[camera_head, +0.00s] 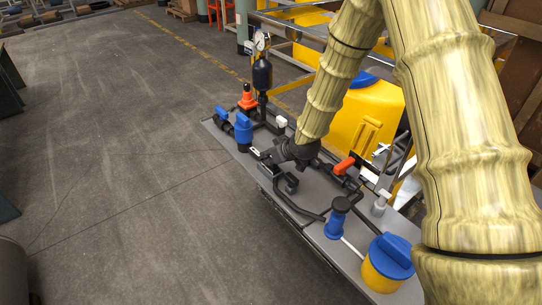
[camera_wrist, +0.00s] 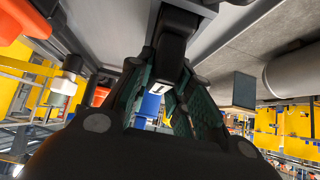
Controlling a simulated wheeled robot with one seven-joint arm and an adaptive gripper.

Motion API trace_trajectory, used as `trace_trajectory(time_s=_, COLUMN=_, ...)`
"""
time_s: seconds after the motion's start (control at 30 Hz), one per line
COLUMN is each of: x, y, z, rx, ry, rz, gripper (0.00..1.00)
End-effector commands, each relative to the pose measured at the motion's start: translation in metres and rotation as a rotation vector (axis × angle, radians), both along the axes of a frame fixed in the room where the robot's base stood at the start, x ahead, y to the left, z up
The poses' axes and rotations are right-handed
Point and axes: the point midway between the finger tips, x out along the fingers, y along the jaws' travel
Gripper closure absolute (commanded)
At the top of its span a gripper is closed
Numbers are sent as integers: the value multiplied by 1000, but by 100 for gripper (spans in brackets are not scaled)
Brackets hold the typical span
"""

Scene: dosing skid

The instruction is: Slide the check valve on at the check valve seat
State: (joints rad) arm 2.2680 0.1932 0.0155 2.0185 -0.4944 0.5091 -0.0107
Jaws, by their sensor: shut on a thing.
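My gripper (camera_head: 272,158) reaches down over the left-middle part of the grey skid top, its dark fingers low among the pipe parts. In the wrist view my gripper (camera_wrist: 172,80) has its green-padded fingers on both sides of a dark part with a white marked label, which I take as the check valve (camera_wrist: 172,45). The fingers are shut on it. In the head view the held part is mostly hidden by the fingers. I cannot pick out the check valve seat, or tell whether the valve touches it.
The skid top (camera_head: 318,232) carries a blue-capped valve (camera_head: 243,128), a gauge (camera_head: 262,41) on a dark vessel, an orange-handled valve (camera_head: 344,166) and a yellow pot with blue lid (camera_head: 390,256). A yellow tank (camera_head: 365,125) stands behind. Floor at left is clear.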

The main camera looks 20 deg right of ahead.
Motion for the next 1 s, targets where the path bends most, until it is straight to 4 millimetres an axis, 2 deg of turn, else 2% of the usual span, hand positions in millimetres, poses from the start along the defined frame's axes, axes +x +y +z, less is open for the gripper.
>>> trace_trajectory(time_s=0.07, x=1, y=1, z=-1, rx=0, ry=-3, rz=1, gripper=100)
trace_trajectory(time_s=0.1, x=1, y=1, z=-1, rx=1, ry=-4, rz=1, gripper=77)
trace_trajectory(time_s=0.23, x=1, y=1, z=-1, rx=0, ry=-3, rz=1, gripper=54)
trace_trajectory(time_s=0.67, x=-3, y=-1, z=2, rx=0, ry=0, rz=0, gripper=54)
trace_trajectory(time_s=1.0, x=-33, y=-12, z=36, rx=2, ry=-3, rz=-1, gripper=54)
